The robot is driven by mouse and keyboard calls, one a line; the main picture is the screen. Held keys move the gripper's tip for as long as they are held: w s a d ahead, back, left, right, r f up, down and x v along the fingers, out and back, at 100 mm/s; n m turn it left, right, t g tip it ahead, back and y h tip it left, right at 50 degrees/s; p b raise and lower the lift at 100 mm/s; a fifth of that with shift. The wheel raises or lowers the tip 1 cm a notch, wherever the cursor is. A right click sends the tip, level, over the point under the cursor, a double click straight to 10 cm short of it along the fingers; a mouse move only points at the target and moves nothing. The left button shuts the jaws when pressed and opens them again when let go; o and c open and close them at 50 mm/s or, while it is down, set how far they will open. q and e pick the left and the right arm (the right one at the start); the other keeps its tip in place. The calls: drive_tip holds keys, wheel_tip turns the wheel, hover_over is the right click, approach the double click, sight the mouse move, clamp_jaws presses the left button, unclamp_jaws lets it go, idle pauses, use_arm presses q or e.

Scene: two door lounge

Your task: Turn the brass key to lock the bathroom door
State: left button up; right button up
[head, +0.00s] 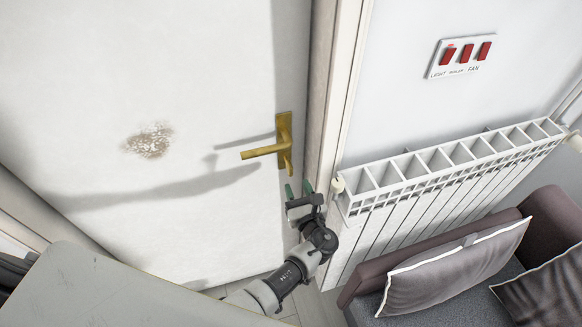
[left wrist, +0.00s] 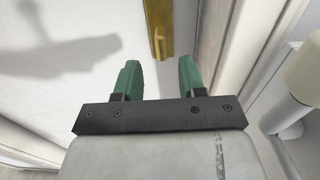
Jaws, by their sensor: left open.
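The white bathroom door (head: 190,80) looks shut in its frame. A brass lever handle (head: 262,151) sits on a brass plate (head: 285,125) near the door's right edge. The brass key (head: 287,162) seems to stick out at the lower part of the plate, below the lever. In the left wrist view the key (left wrist: 158,43) shows small at the plate's lower end, ahead of the fingers. My left gripper (head: 299,189) is open and empty, just below the plate and apart from the key. Its green fingers (left wrist: 159,75) also show in the left wrist view. My right gripper is not seen.
A sofa with grey cushions (head: 455,265) is at the lower right. A switch panel (head: 461,55) is above the radiator.

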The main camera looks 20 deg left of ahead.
sight(292, 173)
use_arm(q)
drive_tip(key=b+x, duration=0.1)
drive_tip(key=x, duration=0.6)
drive_tip(key=shift+f+b, duration=0.1)
drive_tip(key=shift+b, duration=0.25)
drive_tip(key=shift+w+a, duration=0.25)
drive_tip(key=shift+w, duration=0.15)
clamp_jaws()
